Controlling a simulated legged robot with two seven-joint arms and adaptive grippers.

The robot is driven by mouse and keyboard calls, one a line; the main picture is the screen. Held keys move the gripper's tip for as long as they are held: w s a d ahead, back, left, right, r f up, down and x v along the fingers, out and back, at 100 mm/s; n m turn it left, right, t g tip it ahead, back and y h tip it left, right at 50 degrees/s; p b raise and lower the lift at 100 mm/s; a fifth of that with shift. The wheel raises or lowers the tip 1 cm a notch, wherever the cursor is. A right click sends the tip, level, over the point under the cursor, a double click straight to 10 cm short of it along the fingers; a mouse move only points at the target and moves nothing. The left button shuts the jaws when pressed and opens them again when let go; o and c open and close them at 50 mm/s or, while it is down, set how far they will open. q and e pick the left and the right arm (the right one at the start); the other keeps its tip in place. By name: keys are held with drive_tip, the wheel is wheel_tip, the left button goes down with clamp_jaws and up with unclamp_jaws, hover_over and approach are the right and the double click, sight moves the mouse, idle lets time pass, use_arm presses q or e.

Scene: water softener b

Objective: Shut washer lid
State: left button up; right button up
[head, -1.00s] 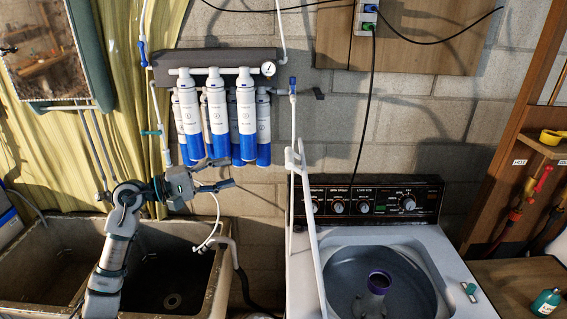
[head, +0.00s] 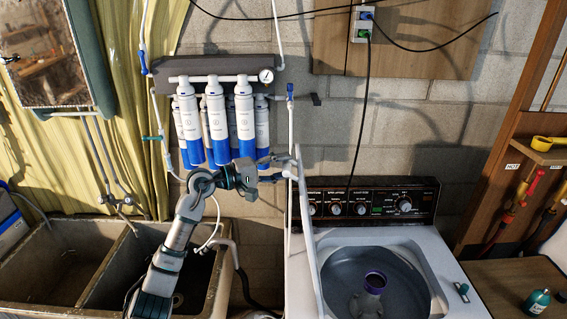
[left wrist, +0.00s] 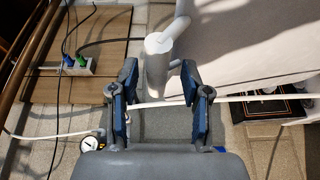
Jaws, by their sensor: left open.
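The washer lid (head: 308,240) stands open and upright, nearly edge-on, at the left side of the washer (head: 455,290). It also shows as a broad pale panel in the left wrist view (left wrist: 250,45). My left gripper (head: 281,173) is just left of the lid's upper end. In the left wrist view its two fingers (left wrist: 161,95) are apart. A white rounded bar (left wrist: 158,62) lies between or just beyond the fingertips. I cannot tell whether they touch it. My right gripper is not in view.
Water filters (head: 217,125) with a gauge hang on the wall behind my left arm. A thin white pipe (head: 290,130) runs down near the lid. The washer tub (head: 345,265) is open, with a control panel (head: 400,205) behind. A double sink (head: 50,260) stands left.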

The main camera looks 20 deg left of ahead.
use_arm(q)
drive_tip(key=shift+w+d, duration=0.2)
drive_tip(key=shift+d, duration=0.7)
drive_tip(key=shift+a, duration=0.25)
clamp_jaws()
